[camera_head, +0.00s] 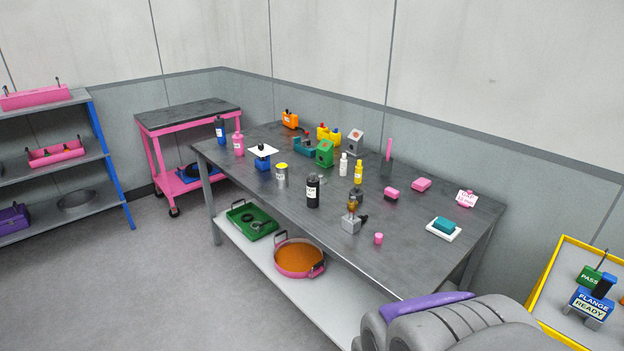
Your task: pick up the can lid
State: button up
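A small pale grey disc (320,178) lies flat on the grey workbench (250,190), just behind a black bottle (313,192). It may be the can lid, but it is too small to be sure. A silver can (281,174) with a yellow band stands to its left, near the bench's front edge. My gripper cannot be made out in this view.
Bottles, coloured blocks and small fixtures crowd the bench around the disc. A green tray (252,222) and a round pink-rimmed pan (299,258) sit on the lower shelf. A pink cart (188,116) stands behind left. Floor at front left is clear.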

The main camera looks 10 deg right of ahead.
aim_at(322, 181)
jog(key=i+z, duration=0.1)
jog(key=z, duration=0.35)
jog(key=i+j+z, duration=0.5)
jog(key=i+j, duration=0.2)
jog(key=j, duration=0.15)
jog(key=i+j+z, duration=0.25)
jog(key=j, duration=0.25)
jog(key=i+j, duration=0.45)
jog(key=j, duration=0.3)
jog(key=i+j, duration=0.45)
jog(key=j, duration=0.3)
jog(key=z, duration=0.05)
